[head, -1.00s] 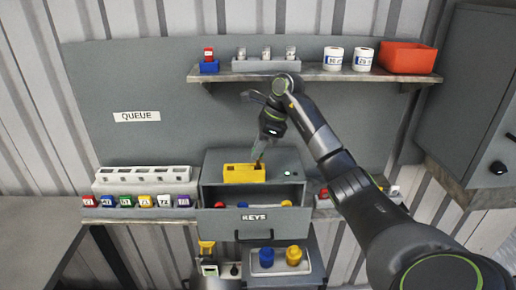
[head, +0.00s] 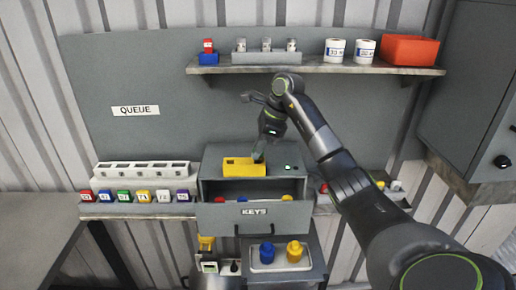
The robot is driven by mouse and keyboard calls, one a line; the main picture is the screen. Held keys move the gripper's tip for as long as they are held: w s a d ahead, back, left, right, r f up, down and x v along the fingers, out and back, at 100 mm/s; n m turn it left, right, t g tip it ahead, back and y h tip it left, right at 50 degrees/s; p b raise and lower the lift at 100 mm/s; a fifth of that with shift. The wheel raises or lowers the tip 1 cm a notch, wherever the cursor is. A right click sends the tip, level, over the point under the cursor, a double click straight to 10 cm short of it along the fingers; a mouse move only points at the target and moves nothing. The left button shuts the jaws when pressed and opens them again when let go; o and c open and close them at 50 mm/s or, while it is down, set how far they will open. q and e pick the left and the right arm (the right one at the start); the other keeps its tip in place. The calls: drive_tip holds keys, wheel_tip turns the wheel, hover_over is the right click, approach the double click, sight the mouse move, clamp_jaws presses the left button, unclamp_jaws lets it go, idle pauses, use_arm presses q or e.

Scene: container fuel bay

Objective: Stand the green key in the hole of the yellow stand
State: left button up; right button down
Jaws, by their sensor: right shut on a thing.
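The yellow stand (head: 240,171) sits on top of the grey drawer cabinet, with a dark hole opening in its upper face at the left. My right gripper (head: 259,155) comes down from above at the stand's right end. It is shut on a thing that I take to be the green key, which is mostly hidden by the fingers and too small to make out. I cannot tell whether the key touches the stand. My left gripper is not in view.
The cabinet's KEYS drawer (head: 254,216) is open below, with coloured pieces inside. A white rack (head: 143,169) and several coloured tagged blocks stand at the left. The upper shelf (head: 310,70) holds jars and a red bin (head: 409,51). A tray (head: 267,267) holds blue and yellow pieces.

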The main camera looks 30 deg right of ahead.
drive_tip(key=shift+f, duration=0.1)
drive_tip(key=shift+f+b, duration=0.35)
drive_tip(key=shift+b, duration=0.2)
drive_tip(key=c, duration=1.4)
unclamp_jaws()
drive_tip(key=shift+o, duration=0.2)
drive_tip(key=shift+r, duration=0.1)
